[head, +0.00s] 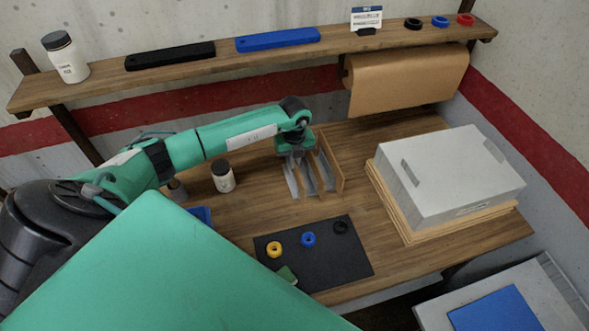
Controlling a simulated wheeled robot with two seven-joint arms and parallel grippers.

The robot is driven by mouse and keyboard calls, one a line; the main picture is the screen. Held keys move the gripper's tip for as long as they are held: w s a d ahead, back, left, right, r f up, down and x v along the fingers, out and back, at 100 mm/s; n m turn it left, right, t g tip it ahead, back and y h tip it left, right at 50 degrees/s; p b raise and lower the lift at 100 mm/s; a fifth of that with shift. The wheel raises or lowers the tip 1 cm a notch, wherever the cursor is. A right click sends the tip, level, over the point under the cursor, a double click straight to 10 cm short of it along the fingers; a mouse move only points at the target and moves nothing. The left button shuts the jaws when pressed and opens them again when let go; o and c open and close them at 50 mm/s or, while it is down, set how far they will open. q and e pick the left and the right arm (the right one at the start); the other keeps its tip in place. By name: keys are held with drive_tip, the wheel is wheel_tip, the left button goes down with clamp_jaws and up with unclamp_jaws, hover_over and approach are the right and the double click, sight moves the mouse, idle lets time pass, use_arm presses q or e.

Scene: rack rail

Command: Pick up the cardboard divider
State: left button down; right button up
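My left gripper (297,158) points down over the upper left part of this group, close to the grey plates and left of the tan panel. Its fingertips are small and blend with the plates, so I cannot tell whether they are open or shut, or touch anything. My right gripper does not show.
A black mat (335,262) with small coloured rings lies in front. A white jar (222,177) stands left of the plates. A grey box (455,180) sits on boards at right. A shelf (210,62) and a brown paper roll (408,80) hang behind. Bare table lies between.

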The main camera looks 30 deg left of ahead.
use_arm(q)
drive_tip(key=shift+r, duration=0.15)
drive_tip(key=shift+r+b, duration=0.3)
drive_tip(key=shift+b, duration=0.05)
wheel_tip(320, 180, up, 8)
drive_tip(key=b, duration=0.3)
drive_tip(key=shift+r, duration=0.6)
drive_tip(key=shift+r, duration=0.4)
